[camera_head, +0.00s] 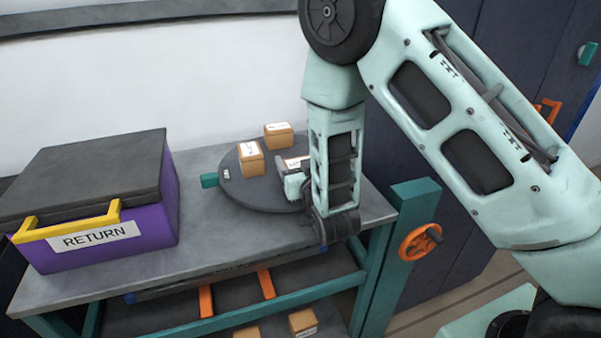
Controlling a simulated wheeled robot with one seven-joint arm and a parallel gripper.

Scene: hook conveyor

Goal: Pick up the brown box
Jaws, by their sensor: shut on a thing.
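Brown boxes with white labels stand on a dark round turntable (238,187) on the table. One brown box (251,160) is at the left of the turntable and another (278,136) is at its back. A third brown box (296,162) is mostly hidden behind my gripper (293,183), with only its labelled top showing. My gripper reaches down over the right part of the turntable and is shut on this third box. The fingertips and the contact are largely hidden by my arm, and I cannot tell if the box is lifted.
A purple bin with a dark lid and a RETURN label (95,238) stands on the left of the grey table (215,245). An orange hand wheel (418,243) is on the teal frame at right. More brown boxes (303,322) sit below the tabletop. The table's front middle is clear.

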